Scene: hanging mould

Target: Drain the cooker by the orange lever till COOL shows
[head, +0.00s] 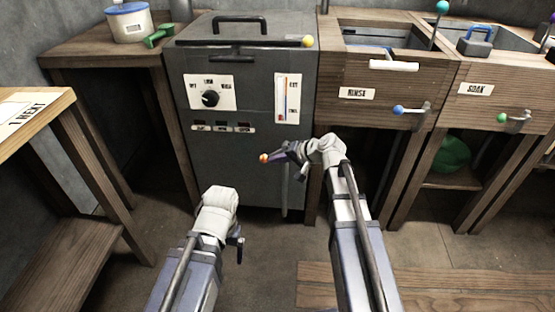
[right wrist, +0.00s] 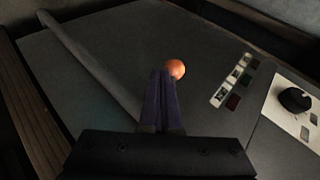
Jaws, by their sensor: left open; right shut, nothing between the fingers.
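The cooker (head: 240,60) is a dark grey box with a dial (head: 210,98), small indicator windows (head: 222,127) and an upright gauge (head: 287,98) with a red strip. The windows' text is too small to read. The orange lever's round knob (head: 263,158) shows low on the cooker's front; its arm is hidden. My right gripper (head: 280,153) is shut and empty beside the knob. In the right wrist view the knob (right wrist: 175,69) sits just past the shut fingertips (right wrist: 164,76); whether they touch I cannot tell. My left gripper (head: 238,240) is open, low in front of the cooker.
A grey pipe (head: 285,190) runs down the cooker's front, near my right gripper. A black bar with a yellow knob (head: 308,41) crosses the lid. The RINSE basin (head: 385,85) and SOAK basin (head: 490,90) stand to the right. A wooden table (head: 30,120) stands left.

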